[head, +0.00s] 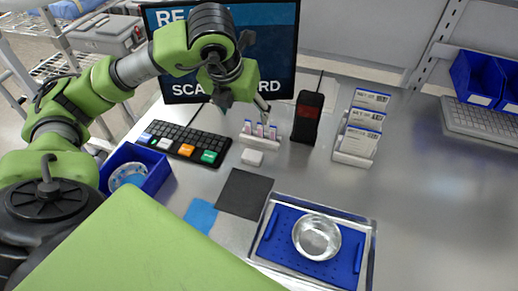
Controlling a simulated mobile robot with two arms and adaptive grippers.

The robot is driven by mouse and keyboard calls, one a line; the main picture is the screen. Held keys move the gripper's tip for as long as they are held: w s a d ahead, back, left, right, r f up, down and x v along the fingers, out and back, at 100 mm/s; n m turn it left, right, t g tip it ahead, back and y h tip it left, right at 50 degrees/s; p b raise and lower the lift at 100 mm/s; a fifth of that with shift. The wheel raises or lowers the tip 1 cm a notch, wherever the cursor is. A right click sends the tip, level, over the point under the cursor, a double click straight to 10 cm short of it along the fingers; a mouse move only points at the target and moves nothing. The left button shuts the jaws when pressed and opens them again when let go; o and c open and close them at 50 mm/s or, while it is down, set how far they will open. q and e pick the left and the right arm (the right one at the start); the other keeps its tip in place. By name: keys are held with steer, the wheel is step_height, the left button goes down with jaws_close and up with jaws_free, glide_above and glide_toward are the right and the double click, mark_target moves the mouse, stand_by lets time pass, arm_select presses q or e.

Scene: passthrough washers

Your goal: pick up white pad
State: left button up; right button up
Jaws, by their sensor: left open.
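A small white pad (252,157) lies flat on the grey table, just in front of a white rack (261,138) that holds several small vials with coloured caps. My left gripper (244,104) hangs above and behind the pad and rack, in front of the monitor. It is open, and nothing shows between its fingers. It is apart from the pad. My right gripper is not in view.
A keyboard (186,142) lies left of the pad, a dark mat (244,194) in front. A black scanner (307,117) and card holder (354,159) stand to the right. A metal tray (369,246) holds a blue insert and steel bowl (316,237). The right table is clear.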

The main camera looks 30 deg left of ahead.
arm_select(q)
steer(key=f, duration=0.2)
steer(key=b, duration=0.9)
glide_toward(252, 155)
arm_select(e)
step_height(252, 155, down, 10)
arm_select(q)
steer(key=p+x, duration=0.1)
steer(key=x, duration=0.2)
steer(key=shift+s+d+f, duration=0.1)
steer(key=shift+d+f, duration=0.05)
steer(key=shift+f, duration=0.15)
steer(key=p+x, duration=0.3)
steer(key=x, duration=0.2)
steer(key=shift+r, duration=0.1)
steer(key=shift+w+f, duration=0.25)
steer(key=c, duration=1)
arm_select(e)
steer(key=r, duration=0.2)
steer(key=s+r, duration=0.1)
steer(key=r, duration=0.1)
